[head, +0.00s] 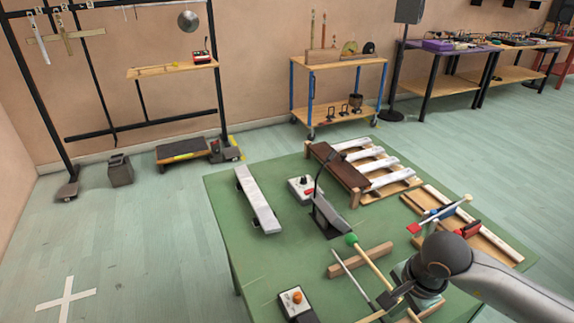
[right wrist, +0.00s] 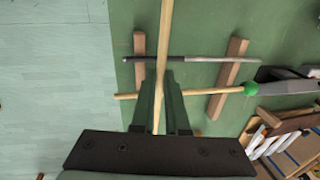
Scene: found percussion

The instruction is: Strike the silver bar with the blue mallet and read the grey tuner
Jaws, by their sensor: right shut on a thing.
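The silver bar (head: 258,200), long and pale, lies at the left of the green table (head: 225,215). My right gripper (head: 391,298) is over the table's near part. In the right wrist view my right gripper (right wrist: 161,88) is shut on a tan stick (right wrist: 166,35). The stick's head is out of view, so its colour cannot be told. A green-headed mallet (head: 351,240) lies across wooden rails. My left gripper is not in view.
A grey rod (right wrist: 195,58) also lies across the rails (right wrist: 228,78). A white box with a red knob (head: 301,188) and one with an orange knob (head: 296,300) stand nearby. White bars on a wooden frame (head: 335,172) and a tray (head: 500,250) are farther right.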

